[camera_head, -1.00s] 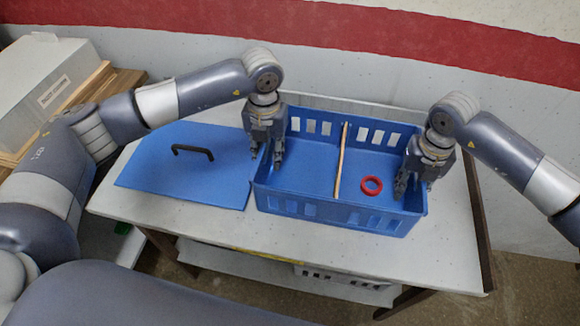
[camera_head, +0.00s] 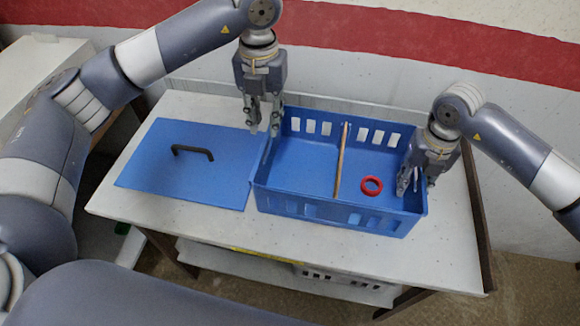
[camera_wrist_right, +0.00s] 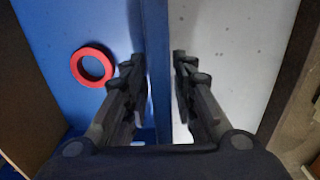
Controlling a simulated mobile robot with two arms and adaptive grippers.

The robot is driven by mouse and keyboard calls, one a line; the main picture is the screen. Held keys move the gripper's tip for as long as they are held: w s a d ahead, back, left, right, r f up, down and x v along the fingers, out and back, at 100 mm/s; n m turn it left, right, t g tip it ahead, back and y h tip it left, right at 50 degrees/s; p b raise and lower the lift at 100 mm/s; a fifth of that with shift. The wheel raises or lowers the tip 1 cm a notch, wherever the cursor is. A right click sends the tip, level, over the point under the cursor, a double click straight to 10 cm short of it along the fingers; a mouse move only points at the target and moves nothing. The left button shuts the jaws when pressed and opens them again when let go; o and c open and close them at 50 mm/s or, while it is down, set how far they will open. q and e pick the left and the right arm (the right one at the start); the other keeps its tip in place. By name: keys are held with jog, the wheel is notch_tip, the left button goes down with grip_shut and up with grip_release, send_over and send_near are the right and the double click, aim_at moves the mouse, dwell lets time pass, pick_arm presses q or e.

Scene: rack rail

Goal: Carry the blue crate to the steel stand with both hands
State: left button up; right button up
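The blue crate (camera_head: 335,209) stands on a pale grey table (camera_head: 250,235). A red ring (camera_head: 371,185) and a thin wooden strip (camera_head: 341,165) are inside it. My left gripper (camera_head: 264,130) is open and raised at the crate's left wall, near its back corner, holding nothing. My right gripper (camera_head: 415,188) is at the crate's right wall. In the right wrist view, its open fingers (camera_wrist_right: 157,95) straddle the wall, one inside and one outside, with gaps beside it. I cannot identify a separate steel stand.
A flat blue panel with a black handle (camera_head: 165,180) lies on the table left of the crate. A pale box (camera_head: 35,80) stands at the far left. The wall is close behind the table. The table's front strip is clear.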

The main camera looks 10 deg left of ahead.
notch_tip(320, 180, up, 10)
dwell(0.3)
dwell(0.4)
